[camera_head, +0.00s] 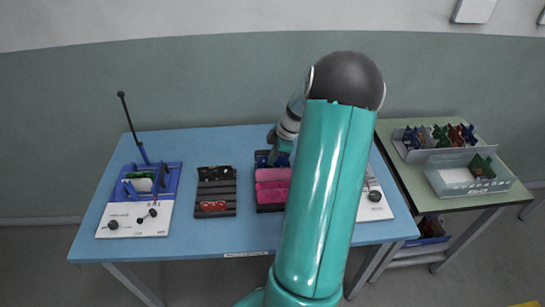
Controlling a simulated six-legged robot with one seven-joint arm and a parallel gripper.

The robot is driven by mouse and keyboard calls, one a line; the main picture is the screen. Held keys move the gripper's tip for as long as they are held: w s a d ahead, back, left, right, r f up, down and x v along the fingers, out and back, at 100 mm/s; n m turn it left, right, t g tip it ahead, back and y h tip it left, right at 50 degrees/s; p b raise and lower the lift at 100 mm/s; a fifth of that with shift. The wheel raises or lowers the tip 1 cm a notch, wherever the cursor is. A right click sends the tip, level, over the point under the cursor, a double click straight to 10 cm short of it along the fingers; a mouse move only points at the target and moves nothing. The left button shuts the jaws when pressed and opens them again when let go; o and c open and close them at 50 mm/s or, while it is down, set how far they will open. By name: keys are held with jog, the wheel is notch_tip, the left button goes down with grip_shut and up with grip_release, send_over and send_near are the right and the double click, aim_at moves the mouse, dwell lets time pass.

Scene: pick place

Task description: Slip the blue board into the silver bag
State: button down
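My gripper (272,158) is small in the view, over the back of a dark tray with pink compartments (272,186) on the blue table. Whether it is open, shut or holding something cannot be made out. A bit of blue (262,154) shows at the back of that tray beside my gripper; it is too small to tell if it is the blue board. I cannot make out a silver bag. My teal arm hides part of the table and the right side of the pink tray.
A blue fixture (128,180) on a white base stands at the left of the blue table (190,237). A dark tray (216,174) holds a red item. A white panel (371,211) lies right of my arm. Bins with coloured boards (408,155) stand on the green table (396,137).

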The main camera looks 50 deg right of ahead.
jog(key=c, duration=1.6)
grip_release()
jog(key=c, duration=0.3)
jog(key=shift+r, duration=4)
